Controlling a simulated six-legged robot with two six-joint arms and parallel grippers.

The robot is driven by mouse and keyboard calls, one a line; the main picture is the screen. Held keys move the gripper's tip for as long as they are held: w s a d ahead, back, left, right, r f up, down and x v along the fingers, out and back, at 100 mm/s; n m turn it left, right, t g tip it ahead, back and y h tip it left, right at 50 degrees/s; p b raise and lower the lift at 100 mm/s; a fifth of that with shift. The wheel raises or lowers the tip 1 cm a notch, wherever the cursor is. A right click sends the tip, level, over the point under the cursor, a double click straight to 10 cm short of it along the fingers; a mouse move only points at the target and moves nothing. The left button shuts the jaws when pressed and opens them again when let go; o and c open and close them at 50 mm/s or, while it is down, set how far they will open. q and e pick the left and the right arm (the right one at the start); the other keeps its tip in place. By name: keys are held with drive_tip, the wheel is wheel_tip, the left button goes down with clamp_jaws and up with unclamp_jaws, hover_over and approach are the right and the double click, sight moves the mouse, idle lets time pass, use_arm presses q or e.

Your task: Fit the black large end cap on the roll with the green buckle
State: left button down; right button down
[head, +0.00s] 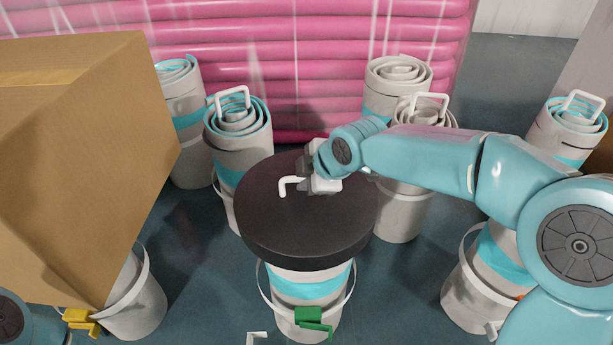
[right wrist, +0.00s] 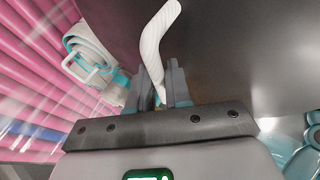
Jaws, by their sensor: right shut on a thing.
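The black large end cap (head: 295,225) is a wide, flat disc. It covers the top of the roll with the green buckle (head: 315,318), whose grey-and-teal side (head: 312,288) shows below. I cannot tell whether the cap rests fully on the roll or hangs just above it. My right gripper (head: 308,184) is over the far side of the cap, shut on its white handle (head: 286,185). In the right wrist view the handle (right wrist: 160,35) rises from between the fingers (right wrist: 160,88), with the dark cap (right wrist: 235,45) beside it. My left gripper is out of view.
Several grey-and-teal rolls stand around, including a left one (head: 238,135) and a far one (head: 397,75). A large cardboard box (head: 85,170) fills the left side, above a roll with a yellow buckle (head: 80,320). A pink inflatable wall (head: 270,60) stands behind.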

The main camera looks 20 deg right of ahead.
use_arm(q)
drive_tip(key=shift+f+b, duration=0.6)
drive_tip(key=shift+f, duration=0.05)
use_arm(e)
drive_tip(key=shift+f, duration=0.85)
drive_tip(key=c, duration=1)
unclamp_jaws()
drive_tip(key=shift+r+p, duration=0.45)
drive_tip(key=shift+r, duration=0.05)
wheel_tip(320, 180, up, 4)
drive_tip(key=p, duration=0.3)
drive_tip(key=shift+p, duration=0.3)
wheel_tip(320, 180, up, 2)
drive_tip(key=shift+r+p, duration=0.1)
drive_tip(key=shift+p, duration=0.9)
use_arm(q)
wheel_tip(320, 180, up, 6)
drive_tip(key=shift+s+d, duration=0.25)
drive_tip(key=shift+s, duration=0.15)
